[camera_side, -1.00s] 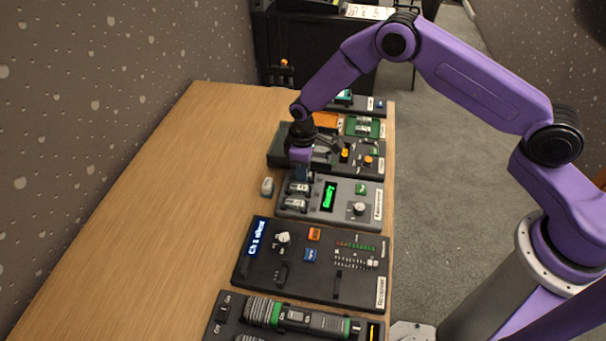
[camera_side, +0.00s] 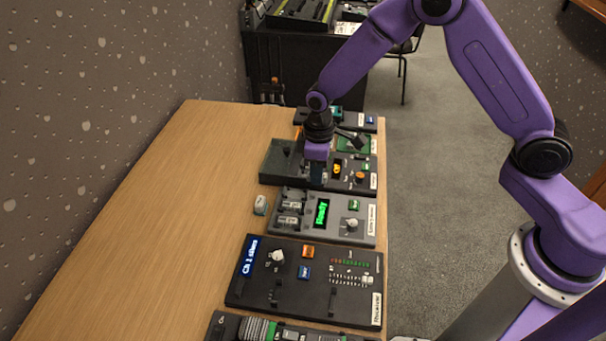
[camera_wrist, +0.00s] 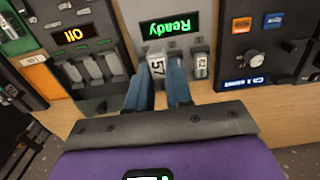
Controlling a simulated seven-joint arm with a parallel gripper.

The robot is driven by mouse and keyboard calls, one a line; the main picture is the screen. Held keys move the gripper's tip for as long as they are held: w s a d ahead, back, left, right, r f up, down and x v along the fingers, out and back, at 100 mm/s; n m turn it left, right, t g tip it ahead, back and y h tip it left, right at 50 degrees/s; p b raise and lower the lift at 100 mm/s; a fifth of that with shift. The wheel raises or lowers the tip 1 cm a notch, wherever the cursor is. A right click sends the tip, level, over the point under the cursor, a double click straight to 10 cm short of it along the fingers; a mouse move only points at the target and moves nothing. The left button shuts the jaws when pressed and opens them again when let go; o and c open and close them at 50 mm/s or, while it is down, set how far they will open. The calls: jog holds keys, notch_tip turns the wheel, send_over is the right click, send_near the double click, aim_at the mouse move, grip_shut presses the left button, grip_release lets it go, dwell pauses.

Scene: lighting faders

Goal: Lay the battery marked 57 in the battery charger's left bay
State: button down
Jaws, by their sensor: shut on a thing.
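The battery marked 57 (camera_wrist: 157,67) is between the blue fingers of my gripper (camera_wrist: 160,75) in the wrist view, with its label facing the camera. My gripper is shut on it. In the side view my gripper (camera_side: 318,180) is over the near edge of the dark unit behind the charger; the held battery is hard to make out there. The grey battery charger (camera_side: 338,228) shows a green "Ready" display (camera_side: 321,213). A battery marked 52 (camera_wrist: 201,65) is in one bay, on the fader console's side. The other bay (camera_side: 290,207) is too small to read.
A pale small block (camera_side: 261,204), perhaps a battery, is on the table left of the charger. A black fader console (camera_side: 310,280) is in front of the charger. The table's left side is clear.

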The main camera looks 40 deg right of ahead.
jog(key=s+d+r, duration=0.2)
jog(key=s+r, duration=0.1)
jog(key=s, duration=0.3)
jog(key=w+d+f, duration=0.1)
jog(key=w+f, duration=0.1)
jog(key=w, duration=0.3)
jog(key=w+d+f, duration=0.1)
jog(key=w+f, duration=0.1)
jog(key=w, duration=0.3)
jog(key=w+f, duration=0.2)
jog(key=w, duration=0.3)
jog(key=shift+w+d+f, duration=0.15)
jog(key=shift+d+f, duration=0.05)
jog(key=shift+d, duration=0.2)
jog(key=shift+f, duration=2.6)
jog(key=shift+f, duration=0.55)
jog(key=c, duration=0.9)
grip_release()
jog(key=shift+c, duration=0.2)
jog(key=shift+a, duration=0.1)
